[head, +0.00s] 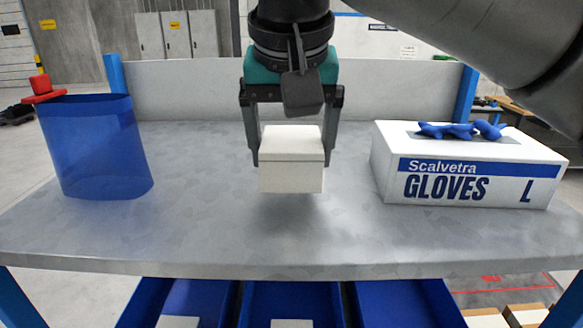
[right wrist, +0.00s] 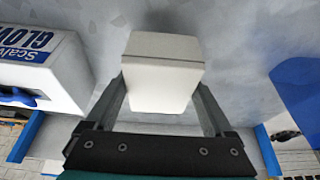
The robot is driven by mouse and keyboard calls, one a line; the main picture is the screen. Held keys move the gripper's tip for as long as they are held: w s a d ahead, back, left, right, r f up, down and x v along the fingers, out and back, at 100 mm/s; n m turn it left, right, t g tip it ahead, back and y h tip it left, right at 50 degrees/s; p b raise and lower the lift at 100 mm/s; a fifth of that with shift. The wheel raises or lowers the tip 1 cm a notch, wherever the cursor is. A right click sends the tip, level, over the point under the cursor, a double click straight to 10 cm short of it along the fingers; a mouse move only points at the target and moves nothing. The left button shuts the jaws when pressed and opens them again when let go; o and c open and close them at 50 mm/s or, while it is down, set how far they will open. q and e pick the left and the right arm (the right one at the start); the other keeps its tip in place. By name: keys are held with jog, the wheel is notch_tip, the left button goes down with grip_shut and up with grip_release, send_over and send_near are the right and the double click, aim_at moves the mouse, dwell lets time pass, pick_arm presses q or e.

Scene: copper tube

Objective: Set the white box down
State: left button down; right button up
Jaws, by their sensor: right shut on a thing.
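The small white box (head: 291,170) is in the middle of the head view, over the grey tabletop (head: 200,240). My right gripper (head: 292,158) comes from above and is shut on its left and right sides. A soft shadow lies below the box, so it seems to be held a little above the table. In the right wrist view the white box (right wrist: 161,85) sits between the two fingers (right wrist: 161,95). My left gripper is not in view.
A white glove box (head: 465,170) with blue gloves (head: 460,130) stands at the right. The tabletop between them is clear. Blue bins (head: 292,295) sit below the front edge.

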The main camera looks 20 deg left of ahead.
jog(key=shift+f, duration=1.45)
jog(key=shift+f, duration=0.2)
jog(key=o, duration=1.4)
jog(key=shift+o, duration=0.2)
jog(key=shift+s+r, duration=0.1)
jog(key=shift+r, duration=0.5)
jog(key=v, duration=1.1)
jog(key=shift+b, duration=0.35)
jog(key=shift+d+r, duration=0.1)
jog(key=shift+d, duration=0.05)
